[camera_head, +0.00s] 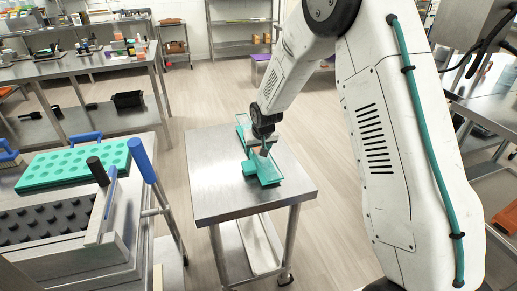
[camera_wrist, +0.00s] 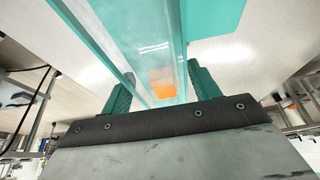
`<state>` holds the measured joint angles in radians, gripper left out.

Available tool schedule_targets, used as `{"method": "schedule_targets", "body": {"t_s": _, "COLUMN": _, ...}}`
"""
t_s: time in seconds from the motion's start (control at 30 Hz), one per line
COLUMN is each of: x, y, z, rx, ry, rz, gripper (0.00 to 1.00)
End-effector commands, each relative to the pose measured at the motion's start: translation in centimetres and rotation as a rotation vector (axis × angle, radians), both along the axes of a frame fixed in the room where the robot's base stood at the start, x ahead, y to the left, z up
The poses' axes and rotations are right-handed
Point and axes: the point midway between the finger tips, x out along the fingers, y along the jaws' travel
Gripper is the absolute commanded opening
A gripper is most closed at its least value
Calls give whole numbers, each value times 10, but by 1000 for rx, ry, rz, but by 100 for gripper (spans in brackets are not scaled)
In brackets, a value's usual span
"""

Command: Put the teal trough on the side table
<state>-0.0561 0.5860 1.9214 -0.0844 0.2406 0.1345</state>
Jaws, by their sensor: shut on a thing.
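My gripper (camera_head: 264,150) comes down from above and is shut on the trough. In the wrist view, the teal fingers of my gripper (camera_wrist: 159,85) stand on either side of the trough (camera_wrist: 148,50), which runs away between them. My arm hides part of the trough in the head view.
A depositor bench at left holds a teal mold tray (camera_head: 72,165) and a black stud plate (camera_head: 45,217), with a blue-handled lever (camera_head: 142,160) near the side table. A steel workbench (camera_head: 85,65) stands at back left. Bare tabletop surrounds the trough.

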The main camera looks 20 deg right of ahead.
Motion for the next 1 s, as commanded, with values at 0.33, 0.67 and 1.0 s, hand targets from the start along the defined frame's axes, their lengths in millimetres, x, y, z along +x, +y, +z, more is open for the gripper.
{"method": "schedule_targets", "body": {"t_s": 0.33, "x": 0, "y": 0, "z": -7, "rx": 0, "ry": 0, "rz": 1, "gripper": 20}}
{"method": "schedule_targets", "body": {"t_s": 0.67, "x": 0, "y": 0, "z": -9, "rx": 0, "ry": -1, "rz": 1, "gripper": 87}}
{"method": "schedule_targets", "body": {"t_s": 1.0, "x": -5, "y": 0, "z": 5, "rx": 0, "ry": -2, "rz": 0, "gripper": 87}}
